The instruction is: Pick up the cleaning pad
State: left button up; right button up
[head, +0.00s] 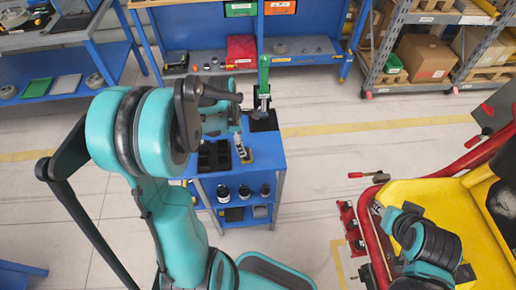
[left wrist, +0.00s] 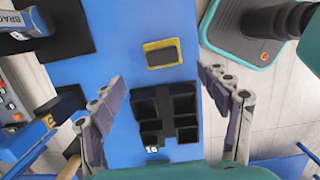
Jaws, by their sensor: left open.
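A small dark block on a yellow-edged base, which looks like the cleaning pad (left wrist: 162,54), lies on the blue cart top (left wrist: 110,50) in the left wrist view. In the head view only its yellow edge (head: 248,157) shows beside my gripper. My left gripper (left wrist: 162,84) is open and empty, its fingers spread on either side of a black compartment tray (left wrist: 165,112), with the pad beyond the tips. In the head view, my left gripper (head: 240,146) is over the cart. My right arm is at the lower right; its gripper (head: 379,208) is small and unclear over the yellow machine.
The black tray also shows in the head view (head: 207,158). A green-handled tool (head: 264,76) stands at the cart's back end. Several dark round items (head: 244,192) sit on the lower shelf. A red-railed yellow machine (head: 460,205) is at right.

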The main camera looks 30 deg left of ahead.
pick_arm(q)
jog(key=shift+d+f+b, duration=0.2)
jog(key=shift+f+b, duration=0.15)
jog(key=shift+f, duration=0.75)
jog(key=f+b, duration=0.1)
jog(key=f, duration=0.1)
jog(key=d+f+b, duration=0.1)
jog(key=f, duration=0.1)
jog(key=shift+w+f, duration=0.1)
jog(key=shift+w, duration=0.1)
jog(key=shift+w+d+f, duration=0.1)
jog(key=shift+f, duration=0.35)
jog(key=shift+r, duration=0.1)
jog(key=shift+c, duration=0.9)
jog(key=c, duration=1.1)
